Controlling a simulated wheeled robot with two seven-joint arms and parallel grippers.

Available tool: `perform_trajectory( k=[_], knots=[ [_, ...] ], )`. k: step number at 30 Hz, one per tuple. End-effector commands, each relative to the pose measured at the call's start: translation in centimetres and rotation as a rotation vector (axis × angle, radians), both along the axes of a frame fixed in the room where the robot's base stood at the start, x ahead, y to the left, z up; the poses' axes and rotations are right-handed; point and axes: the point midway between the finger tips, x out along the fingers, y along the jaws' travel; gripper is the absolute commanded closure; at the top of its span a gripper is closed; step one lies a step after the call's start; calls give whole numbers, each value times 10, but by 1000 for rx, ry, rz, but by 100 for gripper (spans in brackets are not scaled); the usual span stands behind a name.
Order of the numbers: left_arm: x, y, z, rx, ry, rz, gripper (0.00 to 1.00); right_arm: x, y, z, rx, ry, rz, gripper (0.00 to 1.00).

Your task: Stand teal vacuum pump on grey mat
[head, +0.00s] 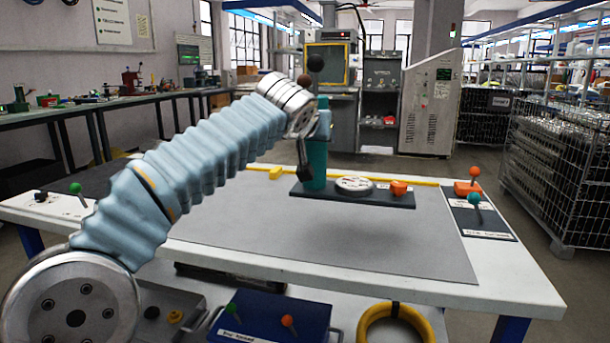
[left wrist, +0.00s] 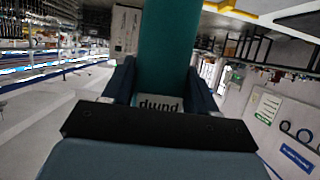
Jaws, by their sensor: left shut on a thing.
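The teal vacuum pump (head: 316,158) shows as an upright teal cylinder at the back of the table in the head view. My left gripper (head: 307,165) is shut on the cylinder. In the left wrist view the teal body (left wrist: 168,45) is between the fingers (left wrist: 160,92), above a white label reading "pump" upside down. The plate overlaps the back of the grey mat (head: 330,240); I cannot tell whether it touches. My right gripper is out of view.
A dark panel (head: 482,220) with orange- and teal-knobbed levers lies at the table's right. A green-knobbed lever (head: 76,189) stands at the left. A yellow strip (head: 428,183) runs along the back. The mat's middle and front look clear. A yellow ring (head: 425,322) is below the front edge.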

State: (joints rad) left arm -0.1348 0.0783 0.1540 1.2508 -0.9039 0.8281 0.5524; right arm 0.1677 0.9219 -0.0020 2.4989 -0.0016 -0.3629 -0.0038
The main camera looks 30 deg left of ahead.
Motion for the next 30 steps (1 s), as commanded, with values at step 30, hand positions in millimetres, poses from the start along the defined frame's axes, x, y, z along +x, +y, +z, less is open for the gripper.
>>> perform_trajectory(
  k=[30],
  knots=[
    [39,49,-94,-1,-4,0,100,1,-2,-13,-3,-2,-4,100]
  ],
)
